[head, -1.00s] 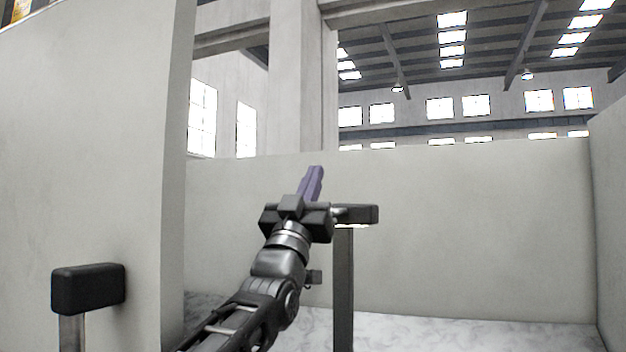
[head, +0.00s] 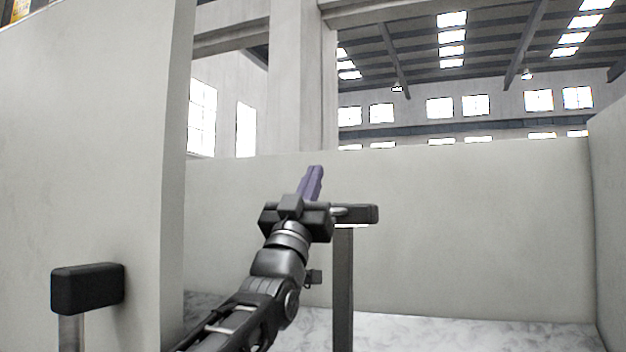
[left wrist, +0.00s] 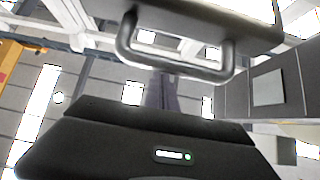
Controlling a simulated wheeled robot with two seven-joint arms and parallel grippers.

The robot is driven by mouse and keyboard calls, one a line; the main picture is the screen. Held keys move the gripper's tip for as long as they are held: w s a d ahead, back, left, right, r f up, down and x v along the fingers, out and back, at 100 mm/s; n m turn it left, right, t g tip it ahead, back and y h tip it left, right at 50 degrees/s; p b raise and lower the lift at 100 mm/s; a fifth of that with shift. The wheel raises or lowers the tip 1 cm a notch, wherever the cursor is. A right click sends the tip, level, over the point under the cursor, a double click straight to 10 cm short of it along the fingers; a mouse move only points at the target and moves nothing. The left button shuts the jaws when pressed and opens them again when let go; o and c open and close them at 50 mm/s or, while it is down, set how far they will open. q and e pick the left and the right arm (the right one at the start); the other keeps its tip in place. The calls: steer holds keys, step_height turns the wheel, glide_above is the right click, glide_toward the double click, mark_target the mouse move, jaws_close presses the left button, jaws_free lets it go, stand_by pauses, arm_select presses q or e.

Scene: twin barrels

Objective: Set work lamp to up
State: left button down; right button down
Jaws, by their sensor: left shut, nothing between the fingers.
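The work lamp (head: 362,214) is a dark flat head on a grey upright post, with a bright strip along its underside in the head view. My left gripper (head: 314,180) is at its left end and hides part of it; its purple fingers are shut, empty and point up. In the left wrist view, a dark panel (left wrist: 205,18) with a metal U-shaped handle (left wrist: 180,64) hangs at the top, apparently the lamp head. The shut fingers (left wrist: 163,82) end just below the handle's bar; I cannot tell whether they touch it. My right gripper is not in view.
A tall pale wall (head: 90,150) stands close on the left, with a black block (head: 88,288) on a metal post before it. A lower pale wall (head: 470,240) runs behind the lamp, and another closes the right side. The space right of the lamp is clear.

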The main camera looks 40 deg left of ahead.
arm_select(q)
steer(key=shift+f, duration=0.1)
steer(key=b+v, duration=0.5)
steer(key=v, duration=0.2)
steer(key=shift+s+f, duration=0.15)
steer(key=shift+s, duration=0.1)
steer(key=c, duration=2.2)
jaws_free()
steer(key=shift+d, duration=0.15)
